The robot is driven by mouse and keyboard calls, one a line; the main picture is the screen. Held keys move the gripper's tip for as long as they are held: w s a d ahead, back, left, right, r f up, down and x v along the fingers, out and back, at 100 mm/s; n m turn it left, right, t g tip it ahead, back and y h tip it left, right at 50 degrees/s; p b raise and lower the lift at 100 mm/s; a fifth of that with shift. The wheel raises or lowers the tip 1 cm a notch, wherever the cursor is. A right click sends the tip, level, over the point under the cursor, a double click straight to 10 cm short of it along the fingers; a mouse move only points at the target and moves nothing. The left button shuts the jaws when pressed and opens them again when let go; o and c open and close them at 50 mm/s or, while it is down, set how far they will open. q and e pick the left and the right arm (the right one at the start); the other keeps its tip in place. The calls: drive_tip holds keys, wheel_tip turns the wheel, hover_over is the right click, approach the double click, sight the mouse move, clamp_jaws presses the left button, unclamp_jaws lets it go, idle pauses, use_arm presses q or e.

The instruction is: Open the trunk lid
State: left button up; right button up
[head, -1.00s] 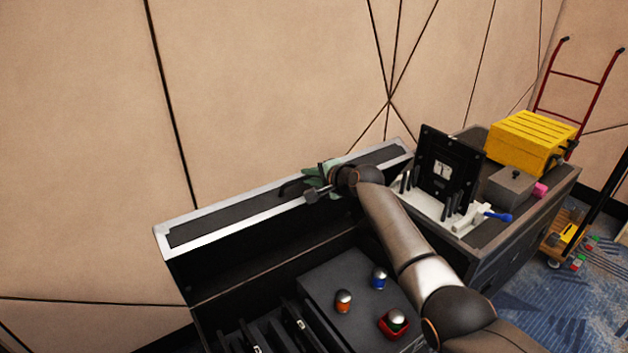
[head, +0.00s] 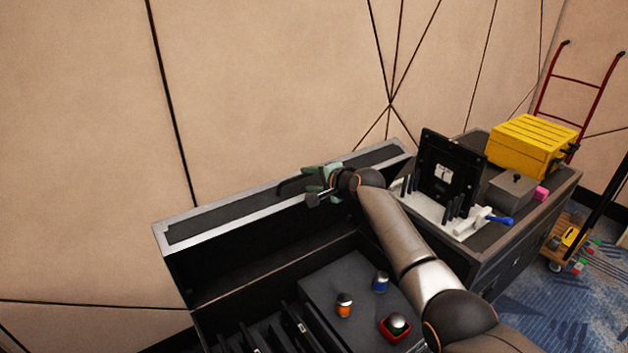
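The trunk is a black case with metal edging, and its lid (head: 235,219) stands raised along the back by the wall. The trunk's inside is in view, with a dark panel (head: 335,275) in it. My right arm reaches across the trunk from the lower right. My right gripper (head: 318,185) is at the lid's upper edge, right of its middle. Its fingers are small and dark there, and I cannot tell whether they grip the edge or only touch it. A greenish part shows beside the gripper. My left gripper is not in view.
A second case (head: 500,262) at the right carries a black panel (head: 450,175) and a yellow box (head: 527,146). A red hand truck (head: 570,78) stands behind.

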drive_tip(key=shift+d, duration=0.1)
drive_tip(key=p+v, duration=0.2)
drive_tip(key=v, duration=1)
drive_tip(key=shift+s, duration=0.2)
drive_tip(key=shift+r, duration=0.1)
